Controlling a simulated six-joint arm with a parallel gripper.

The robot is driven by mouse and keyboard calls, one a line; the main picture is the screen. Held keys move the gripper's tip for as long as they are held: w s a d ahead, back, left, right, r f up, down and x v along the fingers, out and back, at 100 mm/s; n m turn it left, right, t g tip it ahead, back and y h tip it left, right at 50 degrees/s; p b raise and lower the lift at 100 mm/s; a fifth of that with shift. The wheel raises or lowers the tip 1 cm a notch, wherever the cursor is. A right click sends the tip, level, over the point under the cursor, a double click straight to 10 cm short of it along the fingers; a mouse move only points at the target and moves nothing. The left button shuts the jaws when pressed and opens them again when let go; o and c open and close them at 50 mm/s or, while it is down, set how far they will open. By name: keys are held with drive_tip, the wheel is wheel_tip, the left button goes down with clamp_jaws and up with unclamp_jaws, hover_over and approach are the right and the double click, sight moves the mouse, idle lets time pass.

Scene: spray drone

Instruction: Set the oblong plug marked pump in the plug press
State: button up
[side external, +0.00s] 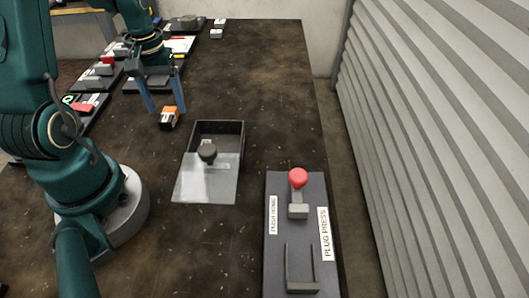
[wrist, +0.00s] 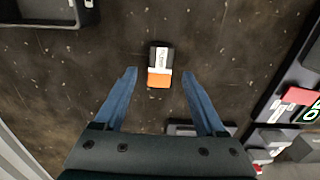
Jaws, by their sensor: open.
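The oblong plug (side external: 169,117), dark grey and orange with a white label, lies on the dark table; it also shows in the wrist view (wrist: 161,64), where its label is too small to read surely. My gripper (side external: 163,108) has its blue fingers apart and empty. In the wrist view my gripper (wrist: 160,75) points toward the plug, which lies between and slightly beyond the fingertips, touching neither. The plug press (side external: 298,207), a grey base with a red-knobbed lever and a metal bracket, stands at the front right, labelled PLUG PRESS.
An open dark box (side external: 216,128) with a clear, dark-knobbed lid (side external: 207,187) partly over it stands between plug and press. Several devices, one with a red part (side external: 86,108), line the left edge. Two small labelled blocks (side external: 217,29) sit at the back. The table's right rear is clear.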

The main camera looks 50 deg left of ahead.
drive_tip(key=shift+f, duration=0.8)
clamp_jaws()
